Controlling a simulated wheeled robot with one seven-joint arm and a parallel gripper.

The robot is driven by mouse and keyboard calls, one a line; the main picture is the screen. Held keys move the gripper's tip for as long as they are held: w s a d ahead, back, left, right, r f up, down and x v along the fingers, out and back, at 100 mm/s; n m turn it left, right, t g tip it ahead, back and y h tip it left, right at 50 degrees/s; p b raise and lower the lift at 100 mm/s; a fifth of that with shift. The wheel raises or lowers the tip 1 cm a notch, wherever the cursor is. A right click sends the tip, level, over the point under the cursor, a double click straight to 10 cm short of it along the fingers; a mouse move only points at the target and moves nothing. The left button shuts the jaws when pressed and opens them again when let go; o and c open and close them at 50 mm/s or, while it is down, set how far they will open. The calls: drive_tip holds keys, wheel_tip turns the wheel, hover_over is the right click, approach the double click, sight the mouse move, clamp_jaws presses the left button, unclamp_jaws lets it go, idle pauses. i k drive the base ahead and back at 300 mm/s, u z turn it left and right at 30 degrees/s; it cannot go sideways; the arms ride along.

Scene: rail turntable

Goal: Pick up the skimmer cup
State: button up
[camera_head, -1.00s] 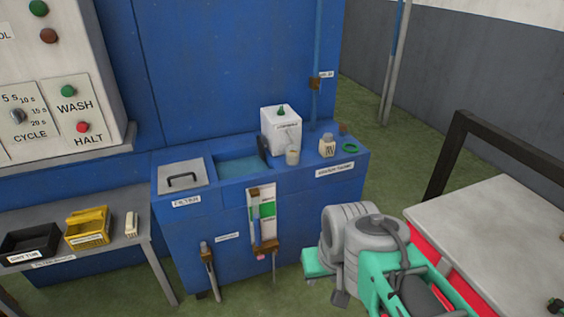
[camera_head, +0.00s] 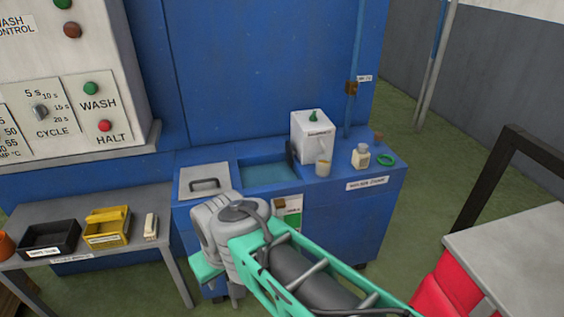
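A small pale cup (camera_head: 323,168), which looks like the skimmer cup, stands upright on the blue tank's (camera_head: 390,180) top ledge. It is just in front of a white box (camera_head: 312,137) with a green knob, and right of the liquid-filled basin (camera_head: 268,174). My arm reaches in from the lower right, its grey joint in front of the tank's left part, to the left of and nearer than the cup. My gripper's fingers cannot be made out; the end of the arm is hidden behind my own links. Nothing touches the cup.
A small labelled bottle (camera_head: 360,156) and a green ring (camera_head: 386,160) lie right of the cup. A handled lid (camera_head: 205,181) covers the tank's left end. A side table (camera_head: 120,257) holds black and yellow bins. A pale-topped bench (camera_head: 510,250) stands at right.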

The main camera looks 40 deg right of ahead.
sight(323, 162)
drive_tip(key=z, duration=0.2)
drive_tip(key=i, duration=0.95)
drive_tip(key=z, duration=0.65)
